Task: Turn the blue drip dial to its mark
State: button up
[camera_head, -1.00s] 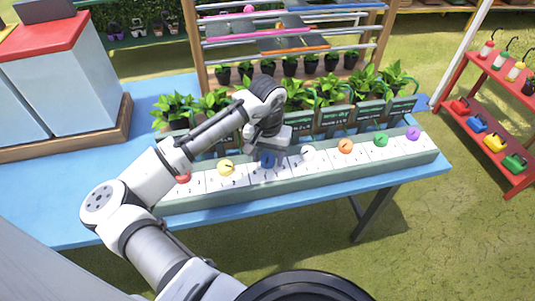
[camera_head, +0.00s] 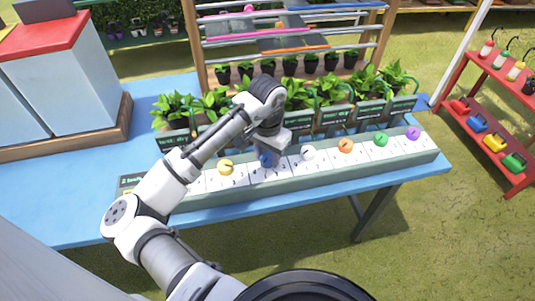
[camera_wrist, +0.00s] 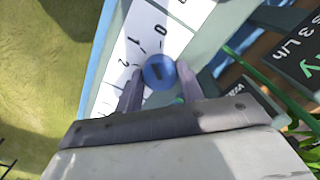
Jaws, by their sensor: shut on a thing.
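The blue dial (camera_head: 264,159) sits on the long pale panel, in the row of coloured dials. In the wrist view the blue dial (camera_wrist: 160,68) has a dark line on its face, and the printed numbers 0, 1 and 2 show beside it. My gripper (camera_wrist: 158,88) has one finger on each side of the dial and is shut on it. In the head view my gripper (camera_head: 268,150) reaches down over the dial and hides part of it. I cannot tell from these frames which mark is meant.
Yellow (camera_head: 225,167), white (camera_head: 307,154), orange (camera_head: 345,146), green (camera_head: 381,139) and purple (camera_head: 413,133) dials share the panel. Potted plants with dark signs (camera_head: 334,115) stand close behind. The blue table (camera_head: 70,215) has free room at the left front.

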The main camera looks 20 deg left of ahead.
aim_at(267, 157)
jog(key=shift+m+b, duration=0.5)
jog(key=shift+m, duration=1.6)
jog(key=o, duration=1)
jog(key=shift+r, duration=0.1)
notch_tip(267, 157, up, 14)
jog(key=shift+f, duration=0.2)
